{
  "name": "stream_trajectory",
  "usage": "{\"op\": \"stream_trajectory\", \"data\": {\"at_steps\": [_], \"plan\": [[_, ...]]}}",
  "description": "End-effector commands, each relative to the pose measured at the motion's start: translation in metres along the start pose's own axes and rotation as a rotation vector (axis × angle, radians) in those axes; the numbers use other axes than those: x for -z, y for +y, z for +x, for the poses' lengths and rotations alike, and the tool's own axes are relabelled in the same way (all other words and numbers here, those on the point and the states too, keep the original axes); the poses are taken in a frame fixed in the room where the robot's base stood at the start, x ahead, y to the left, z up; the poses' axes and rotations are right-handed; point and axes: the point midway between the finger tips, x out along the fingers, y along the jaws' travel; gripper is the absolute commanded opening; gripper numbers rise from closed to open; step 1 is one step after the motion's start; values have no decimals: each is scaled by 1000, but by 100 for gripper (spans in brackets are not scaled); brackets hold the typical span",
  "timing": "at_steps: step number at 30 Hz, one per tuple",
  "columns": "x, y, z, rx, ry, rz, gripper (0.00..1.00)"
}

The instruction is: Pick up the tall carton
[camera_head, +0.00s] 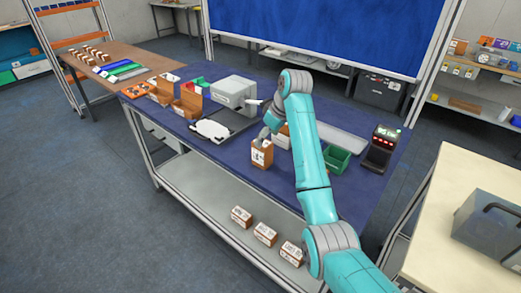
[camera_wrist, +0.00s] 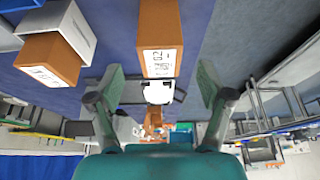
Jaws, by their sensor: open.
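The tall carton (camera_head: 262,154) is brown with a white printed label and stands upright near the front edge of the blue-topped table. In the wrist view the carton (camera_wrist: 160,38) shows at top centre, lined up with the gap between my fingers. My gripper (camera_head: 266,134) is open, close behind and above the carton in the head view. In the wrist view my gripper's fingers (camera_wrist: 160,72) are spread wide with clear space on both sides of the carton. I see no contact.
A white-and-brown box (camera_head: 282,138) stands close beside my gripper. A green bin (camera_head: 336,158) and a dark device (camera_head: 381,146) are to the right. A grey machine (camera_head: 236,92) stands behind left. Several small cartons (camera_head: 265,234) lie on the lower shelf.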

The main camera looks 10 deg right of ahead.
Motion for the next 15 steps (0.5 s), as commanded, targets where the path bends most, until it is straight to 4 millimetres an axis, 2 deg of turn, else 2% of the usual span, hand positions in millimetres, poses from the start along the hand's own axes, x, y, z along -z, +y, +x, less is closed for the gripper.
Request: {"op": "stream_trajectory", "data": {"at_steps": [3,6,11,15], "plan": [[-1,-1,20,2,-3,0,79],[-1,-1,31,1,-2,-1,79],[-1,0,39,0,-1,-1,79],[-3,-1,54,1,-3,0,79]]}}
